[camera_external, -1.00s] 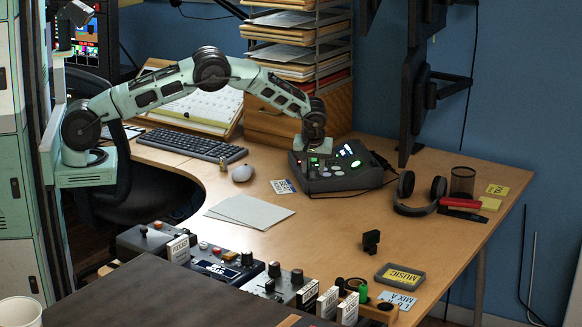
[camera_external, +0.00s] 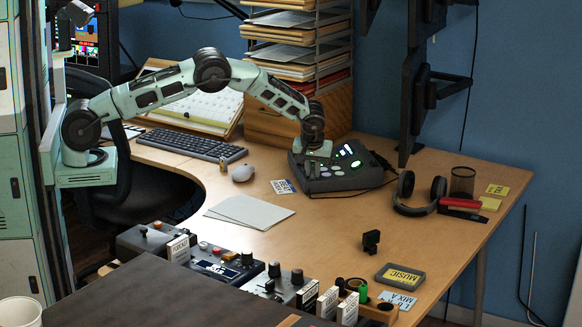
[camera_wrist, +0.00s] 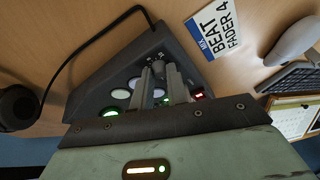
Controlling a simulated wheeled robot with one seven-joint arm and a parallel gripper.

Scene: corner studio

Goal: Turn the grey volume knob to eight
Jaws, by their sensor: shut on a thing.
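A dark control box (camera_external: 350,182) with round lit buttons stands on the desk near the shelf. My gripper (camera_external: 318,152) is over its left part in the external view; its fingertips and the knob cannot be made out there. In the wrist view, my gripper (camera_wrist: 158,76) has its two fingers close together over the box (camera_wrist: 95,85). They are shut on the grey volume knob (camera_wrist: 158,67), of which only a small part shows between the fingertips. The knob's pointer and any number scale cannot be read.
A "BEAT FADER 4" card (camera_wrist: 222,32) lies beside the box. Headphones (camera_external: 420,208) and a mesh cup (camera_external: 462,181) stand to its right, a mouse (camera_external: 243,173) and keyboard (camera_external: 192,145) to its left. A paper rack (camera_external: 300,50) rises behind.

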